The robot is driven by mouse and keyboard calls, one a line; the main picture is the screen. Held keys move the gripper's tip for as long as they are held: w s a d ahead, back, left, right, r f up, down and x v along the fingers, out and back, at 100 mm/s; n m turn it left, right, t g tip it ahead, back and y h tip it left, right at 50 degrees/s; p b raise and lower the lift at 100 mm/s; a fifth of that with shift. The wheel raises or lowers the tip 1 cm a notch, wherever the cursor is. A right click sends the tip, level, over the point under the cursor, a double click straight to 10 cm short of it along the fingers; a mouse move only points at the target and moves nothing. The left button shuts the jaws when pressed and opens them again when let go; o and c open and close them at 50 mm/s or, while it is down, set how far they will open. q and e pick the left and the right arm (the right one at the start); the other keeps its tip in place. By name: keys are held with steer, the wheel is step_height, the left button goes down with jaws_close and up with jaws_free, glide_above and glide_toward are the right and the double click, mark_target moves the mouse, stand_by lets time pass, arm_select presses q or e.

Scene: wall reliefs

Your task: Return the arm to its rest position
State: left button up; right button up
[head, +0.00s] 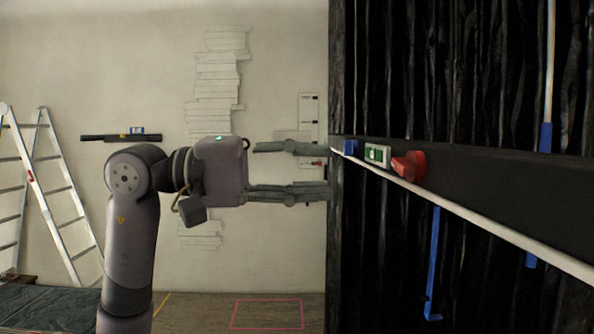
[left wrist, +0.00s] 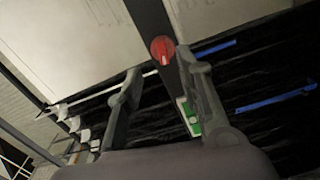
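My left arm comes in from the left in the head view, bent at the elbow. Its gripper (head: 323,171) points right, level, toward the edge of the black panel. The two fingers are spread apart with nothing between them. In the left wrist view the same gripper (left wrist: 165,72) shows both fingers wide apart. Beyond them are a red object and a green-and-white block on the dark ledge. I cannot tell from the views whether the fingers touch anything. My right gripper is not in view.
The black panel (head: 400,65) fills the right side. Its ledge (head: 480,185) has a white front edge and carries a blue piece (head: 350,147), a green-and-white block (head: 377,155) and a red object (head: 409,166). A ladder (head: 50,190) stands far left. A pink outline (head: 267,314) marks open floor.

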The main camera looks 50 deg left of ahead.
arm_select(q)
steer(key=shift+s+a, duration=0.45)
steer(key=shift+s, duration=0.05)
